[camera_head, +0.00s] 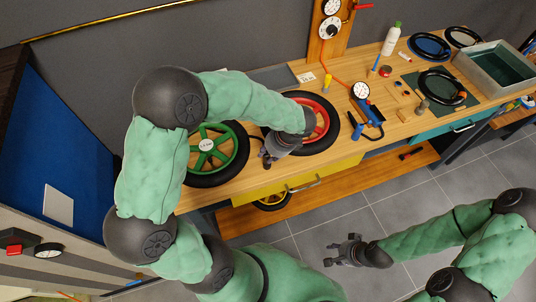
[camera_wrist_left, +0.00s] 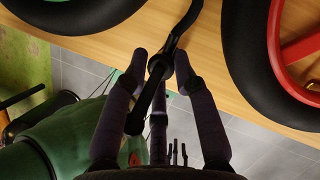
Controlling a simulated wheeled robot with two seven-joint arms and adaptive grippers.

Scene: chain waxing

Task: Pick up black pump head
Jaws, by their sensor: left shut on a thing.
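A black pump head (camera_wrist_left: 148,105), a slim bar with a curved black end, lies between the fingers of my left gripper (camera_wrist_left: 160,62) in the left wrist view. The fingers are shut on it near the bench's front edge. In the head view my left gripper (camera_head: 267,152) is between the green wheel and the red wheel, and the pump head is too small and covered to make out clearly. My right gripper (camera_head: 344,250) is open and empty over the grey floor, well in front of the bench.
A green wheel (camera_head: 226,134) and a red wheel (camera_head: 325,115) with black tyres lie on the wooden bench on both sides of my left gripper. A gauge (camera_head: 361,90), a white bottle (camera_head: 391,40) and a grey tray (camera_head: 465,62) are farther right. A yellow drawer (camera_head: 258,189) is below.

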